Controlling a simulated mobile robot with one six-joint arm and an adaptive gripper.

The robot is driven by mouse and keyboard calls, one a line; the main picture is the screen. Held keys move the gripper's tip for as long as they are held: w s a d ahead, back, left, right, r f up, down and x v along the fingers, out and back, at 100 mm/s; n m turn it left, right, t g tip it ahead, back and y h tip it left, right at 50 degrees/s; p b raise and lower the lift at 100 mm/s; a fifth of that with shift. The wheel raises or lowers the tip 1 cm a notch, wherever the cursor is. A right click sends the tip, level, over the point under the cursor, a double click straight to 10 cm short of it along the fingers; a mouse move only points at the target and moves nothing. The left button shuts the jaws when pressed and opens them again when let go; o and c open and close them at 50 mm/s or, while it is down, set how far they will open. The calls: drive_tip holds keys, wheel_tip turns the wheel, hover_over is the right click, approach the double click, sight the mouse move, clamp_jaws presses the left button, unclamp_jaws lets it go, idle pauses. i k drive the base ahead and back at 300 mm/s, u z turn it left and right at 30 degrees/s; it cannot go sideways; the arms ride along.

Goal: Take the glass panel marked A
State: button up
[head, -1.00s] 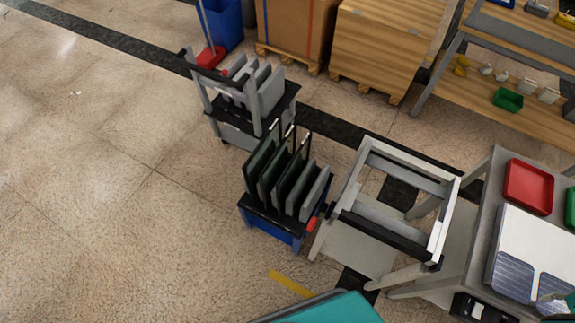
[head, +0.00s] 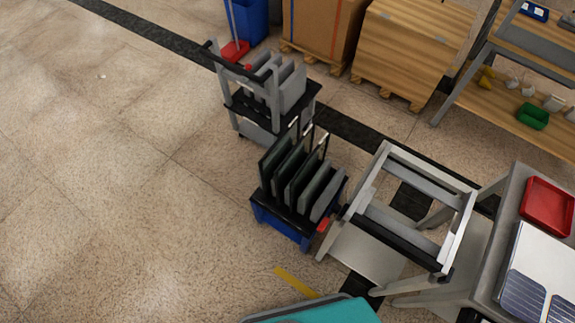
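Several dark, flat panels (head: 280,164) stand on edge in a blue rack with a black top (head: 282,222), at the middle of the head view. The panels towards the left look like dark glass, and those towards the right look grey. No letter A can be read on any of them at this size. Some small white tags show near the top edges of the panels. My gripper is not in view.
A grey cart (head: 270,100) with upright slabs stands behind the rack. A light metal frame stand (head: 400,205) is close on the right. A worktable with a red tray (head: 548,206) and solar panels (head: 522,298) is at far right. Open floor (head: 110,190) lies to the left.

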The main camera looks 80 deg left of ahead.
sight(290, 164)
drive_tip(key=k, duration=2.35)
drive_tip(key=u, duration=1.4)
drive_tip(key=i, duration=0.9)
drive_tip(key=u, duration=0.1)
